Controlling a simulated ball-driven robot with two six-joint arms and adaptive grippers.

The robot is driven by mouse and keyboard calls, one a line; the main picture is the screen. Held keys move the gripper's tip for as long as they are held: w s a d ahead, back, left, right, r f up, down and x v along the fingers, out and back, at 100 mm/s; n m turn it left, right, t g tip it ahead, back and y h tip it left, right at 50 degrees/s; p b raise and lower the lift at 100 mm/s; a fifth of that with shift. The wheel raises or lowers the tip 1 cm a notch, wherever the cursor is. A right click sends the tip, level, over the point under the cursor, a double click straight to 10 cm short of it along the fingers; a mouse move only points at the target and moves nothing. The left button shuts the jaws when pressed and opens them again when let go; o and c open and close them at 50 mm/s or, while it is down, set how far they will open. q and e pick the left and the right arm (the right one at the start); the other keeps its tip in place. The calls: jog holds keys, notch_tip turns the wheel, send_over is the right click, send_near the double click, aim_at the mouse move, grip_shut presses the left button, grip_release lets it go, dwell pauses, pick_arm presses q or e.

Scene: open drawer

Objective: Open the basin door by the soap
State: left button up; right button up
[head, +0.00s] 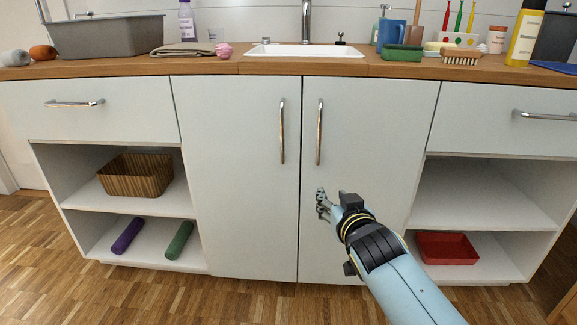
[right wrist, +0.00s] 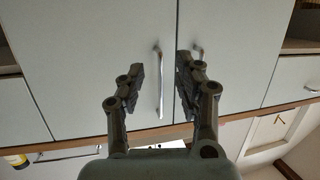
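The basin cabinet has two closed pale doors under the white sink. The right door (head: 368,130) has a vertical metal handle (head: 319,132) near the middle seam; the left door (head: 235,150) has a matching handle (head: 282,131). A yellowish bar that looks like soap (head: 436,46) lies on the counter at the right. My right gripper (head: 321,203) is open and empty, in front of the right door and below its handle in the head view. In the upside-down right wrist view, the right door's handle (right wrist: 159,85) shows between the spread fingers, apparently untouched. My left gripper is not in view.
Drawers and open shelves flank the doors. A basket (head: 136,176) stands on the left shelf and a red bin (head: 447,247) low on the right. The counter (head: 400,67) holds a green box, a brush and bottles. The floor before the doors looks clear.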

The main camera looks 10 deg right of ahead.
aim_at(320, 130)
jog(key=w+r+t+b, duration=0.2)
jog(key=w+r+t, duration=0.15)
jog(key=r, duration=0.65)
jog(key=shift+m+g+h, duration=0.3)
jog(key=shift+g+h, duration=0.05)
jog(key=shift+h, duration=0.05)
jog(key=w+b, duration=0.1)
jog(key=w, duration=0.2)
jog(key=w+b, duration=0.1)
jog(key=w, duration=0.2)
jog(key=w+b, duration=0.1)
jog(key=w, duration=0.3)
jog(key=shift+d, duration=0.4)
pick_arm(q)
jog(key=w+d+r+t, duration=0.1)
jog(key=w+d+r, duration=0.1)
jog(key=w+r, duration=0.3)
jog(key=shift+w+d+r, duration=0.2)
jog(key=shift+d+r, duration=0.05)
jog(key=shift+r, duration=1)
pick_arm(e)
jog(key=shift+w+r, duration=0.1)
jog(key=shift+w, duration=0.4)
jog(key=shift+c, duration=0.2)
grip_shut()
